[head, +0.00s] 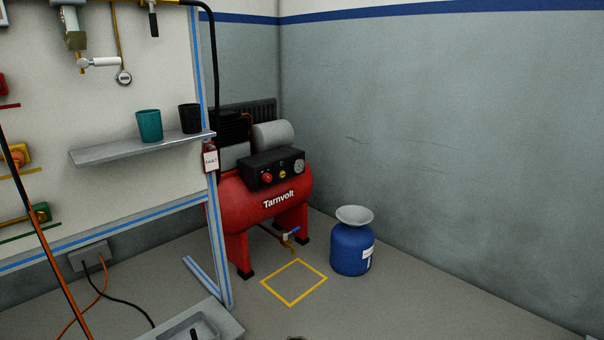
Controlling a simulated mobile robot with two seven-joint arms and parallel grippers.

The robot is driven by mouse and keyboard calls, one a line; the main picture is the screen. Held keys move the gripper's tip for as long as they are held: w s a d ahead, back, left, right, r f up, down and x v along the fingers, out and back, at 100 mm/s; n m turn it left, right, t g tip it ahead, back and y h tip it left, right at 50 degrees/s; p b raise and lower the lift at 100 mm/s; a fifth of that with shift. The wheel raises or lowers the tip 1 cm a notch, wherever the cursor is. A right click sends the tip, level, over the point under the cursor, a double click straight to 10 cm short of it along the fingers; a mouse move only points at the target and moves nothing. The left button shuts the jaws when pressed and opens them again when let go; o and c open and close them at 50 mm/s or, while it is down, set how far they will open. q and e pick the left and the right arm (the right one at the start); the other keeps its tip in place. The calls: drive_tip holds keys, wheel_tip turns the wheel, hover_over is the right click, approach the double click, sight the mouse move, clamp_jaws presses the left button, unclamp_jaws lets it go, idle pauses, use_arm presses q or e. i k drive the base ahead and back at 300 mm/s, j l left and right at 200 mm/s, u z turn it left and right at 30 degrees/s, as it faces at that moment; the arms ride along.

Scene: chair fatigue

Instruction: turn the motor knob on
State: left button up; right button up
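A red air compressor (262,207) labelled "Tarnvolt" stands in the far corner on the floor. A black control panel (274,170) sits on top of its tank. The panel carries a red knob (267,177), a small yellowish knob (283,174) and a round gauge (299,166). I cannot tell which of these is the motor knob, or its setting. Behind the panel is a grey cylindrical motor (274,135). Neither of my grippers shows in the head view.
A blue container with a funnel top (351,247) stands right of the compressor. A yellow square (294,282) marks the floor. A blue-handled valve (290,234) hangs under the tank. A panel with a shelf (145,148) holding two cups blocks the left. Floor at right is clear.

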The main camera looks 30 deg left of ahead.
sight(267, 177)
drive_tip(key=i+l+u, duration=0.15)
drive_tip(key=i, duration=0.5)
drive_tip(key=i+l+u, duration=0.2)
drive_tip(key=i, duration=0.5)
drive_tip(key=i+l+u, duration=0.15)
drive_tip(key=i+u, duration=0.25)
drive_tip(key=i+l+u, duration=0.35)
drive_tip(key=i, duration=0.15)
